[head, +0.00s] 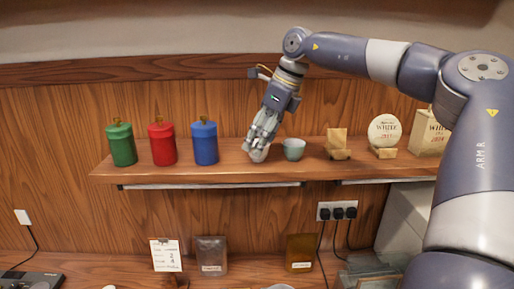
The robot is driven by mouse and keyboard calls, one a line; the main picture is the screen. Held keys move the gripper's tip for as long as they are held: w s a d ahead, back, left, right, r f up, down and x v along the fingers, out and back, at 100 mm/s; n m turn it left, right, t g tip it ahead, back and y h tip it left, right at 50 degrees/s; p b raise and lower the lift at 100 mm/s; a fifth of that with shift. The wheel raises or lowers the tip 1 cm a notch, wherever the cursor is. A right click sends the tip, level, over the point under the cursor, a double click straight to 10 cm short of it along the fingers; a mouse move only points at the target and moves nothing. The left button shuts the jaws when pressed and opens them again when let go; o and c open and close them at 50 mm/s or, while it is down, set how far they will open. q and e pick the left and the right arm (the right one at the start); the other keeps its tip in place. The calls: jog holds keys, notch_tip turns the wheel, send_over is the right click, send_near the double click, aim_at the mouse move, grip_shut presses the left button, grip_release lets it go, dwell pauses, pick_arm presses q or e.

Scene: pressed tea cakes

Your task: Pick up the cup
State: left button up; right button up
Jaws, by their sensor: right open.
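A small grey-green cup (294,149) stands upright on the wooden shelf (222,171), near its middle. My right gripper (257,152) comes down from above with its arm reaching in from the right. Its fingertips are just left of the cup, at about the cup's height. The gripper is open and holds nothing that I can see. Whether the fingers touch the cup or the shelf I cannot tell. My left gripper is not in view.
Green (121,145), red (162,143) and blue (204,143) canisters stand left of the gripper. Right of the cup are a small wooden stand (337,147), a round pressed cake (385,131) and a labelled box (428,135). A counter with cards and pouches lies below.

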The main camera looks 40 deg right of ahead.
jog(key=shift+w+a+f, duration=0.1)
jog(key=shift+a+f, duration=0.05)
jog(key=shift+f, duration=0.3)
jog(key=shift+f+p, duration=0.35)
jog(key=shift+a+f, duration=0.1)
jog(key=shift+f, duration=0.1)
jog(key=shift+w+f, duration=0.1)
jog(key=shift+w, duration=0.05)
jog(key=shift+c, duration=1.4)
jog(key=c, duration=0.9)
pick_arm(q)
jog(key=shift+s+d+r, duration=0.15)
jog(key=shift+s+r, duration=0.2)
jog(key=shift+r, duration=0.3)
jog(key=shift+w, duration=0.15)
